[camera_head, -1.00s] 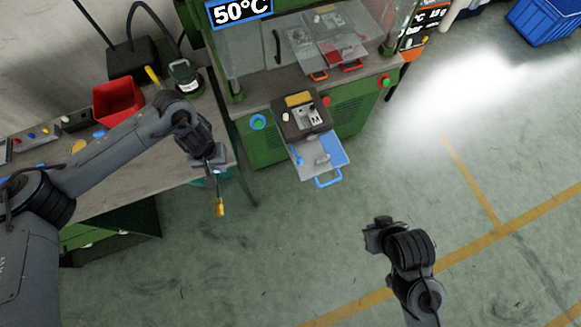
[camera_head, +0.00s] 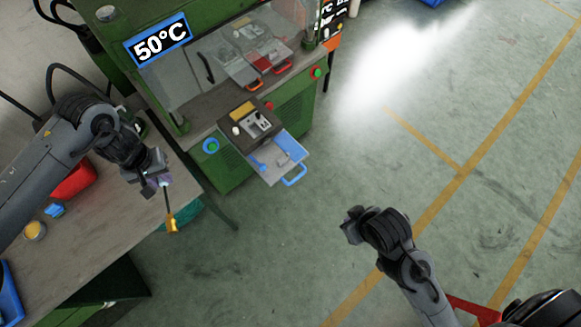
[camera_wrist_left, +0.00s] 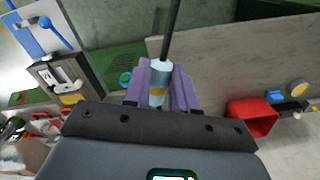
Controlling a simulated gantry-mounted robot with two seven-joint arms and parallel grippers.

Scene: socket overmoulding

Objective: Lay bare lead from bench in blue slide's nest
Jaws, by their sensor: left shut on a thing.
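My left gripper (camera_head: 157,181) is shut on the bare lead (camera_head: 168,205), which hangs down with a brass-coloured end, near the bench's right edge. In the left wrist view, the purple finger pads (camera_wrist_left: 160,88) close around the lead's pale body (camera_wrist_left: 159,78), and a dark cable runs away from it. The blue slide (camera_head: 292,147) is pulled out of the green machine, to the right of the left gripper and apart from it. It also shows in the left wrist view (camera_wrist_left: 30,38). Its nest is too small to make out. My right gripper (camera_head: 352,224) is at lower middle over the floor; its fingers are unclear.
The bench (camera_head: 95,235) holds a red bin (camera_head: 75,180) and a yellow-topped pot (camera_head: 35,230). Open floor lies in front and to the right.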

